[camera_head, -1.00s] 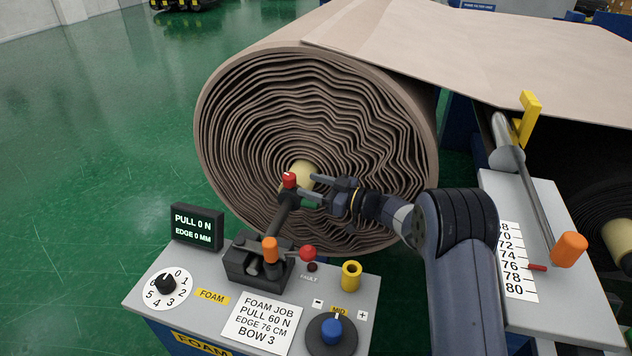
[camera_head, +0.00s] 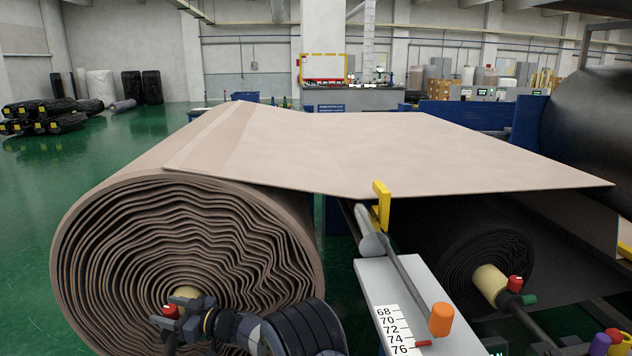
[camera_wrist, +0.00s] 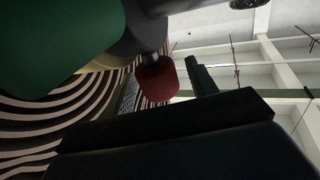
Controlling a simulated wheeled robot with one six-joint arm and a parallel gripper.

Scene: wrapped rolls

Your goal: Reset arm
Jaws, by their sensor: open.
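My gripper (camera_head: 168,317) is low in the head view, in front of the end face of the big brown foam roll (camera_head: 215,240). Its jaws are open, close beside a red knob (camera_head: 171,311) near the roll's pale core (camera_head: 187,293). Whether they touch the knob cannot be told. In the wrist view the red knob (camera_wrist: 158,78) is near the centre, just left of a dark finger (camera_wrist: 199,76). The roll's wavy layers (camera_wrist: 40,125) fill the left of that view. My arm's lower part is cut off by the head view's bottom edge.
A grey stand with a number scale (camera_head: 391,332), an orange-handled lever (camera_head: 440,319) and a yellow bracket (camera_head: 382,205) is right of my arm. A brown sheet (camera_head: 400,150) runs from the roll across to the right. A black roll (camera_head: 485,250) lies under it. Green floor at left is open.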

